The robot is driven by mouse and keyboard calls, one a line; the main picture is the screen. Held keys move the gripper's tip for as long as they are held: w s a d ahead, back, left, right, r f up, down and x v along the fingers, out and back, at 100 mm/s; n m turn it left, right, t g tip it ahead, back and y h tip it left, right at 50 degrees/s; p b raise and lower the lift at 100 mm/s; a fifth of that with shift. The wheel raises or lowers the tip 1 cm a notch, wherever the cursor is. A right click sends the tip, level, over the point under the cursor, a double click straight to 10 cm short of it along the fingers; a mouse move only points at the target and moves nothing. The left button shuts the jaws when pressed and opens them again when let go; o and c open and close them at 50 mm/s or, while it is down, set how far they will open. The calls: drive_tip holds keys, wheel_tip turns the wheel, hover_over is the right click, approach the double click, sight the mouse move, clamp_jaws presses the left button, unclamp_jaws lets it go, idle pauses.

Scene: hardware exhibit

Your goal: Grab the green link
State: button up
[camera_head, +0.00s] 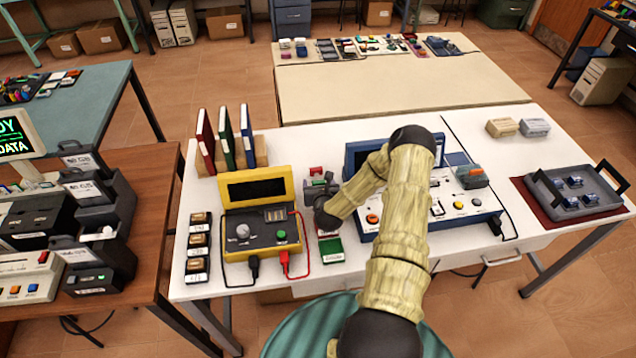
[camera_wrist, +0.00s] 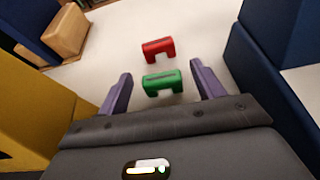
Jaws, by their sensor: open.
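The green link (camera_wrist: 162,82) is a small U-shaped block on the white table, seen in the wrist view between my fingers. A red link (camera_wrist: 158,48) of the same shape lies just beyond it. My gripper (camera_wrist: 160,72) is open, with one purple finger on each side of the green link and clear space on both sides. Nothing is held. In the head view my gripper (camera_head: 319,187) is between the yellow and blue devices; the red link (camera_head: 316,171) shows just beyond it, and I cannot make out the green link there.
A yellow device (camera_head: 256,190) stands close on the left and a blue device (camera_head: 440,215) on the right, leaving a narrow gap. A green-lined tray (camera_head: 330,262) sits in front. Books on wooden blocks (camera_head: 262,150) stand behind left. A grey tray (camera_head: 612,196) is far right.

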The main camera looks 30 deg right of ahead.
sight(319, 183)
drive_tip(key=shift+s+d+f, duration=0.1)
drive_tip(key=shift+s+f, duration=0.1)
drive_tip(key=shift+f, duration=0.2)
drive_tip(key=shift+s+f, duration=0.1)
drive_tip(key=c, duration=1)
drive_tip(key=shift+c, duration=0.2)
drive_tip(key=r, duration=0.3)
drive_tip(key=r+b, duration=0.1)
drive_tip(key=r, duration=0.6)
drive_tip(key=shift+w+r+b, duration=0.25)
drive_tip(key=shift+b, duration=0.05)
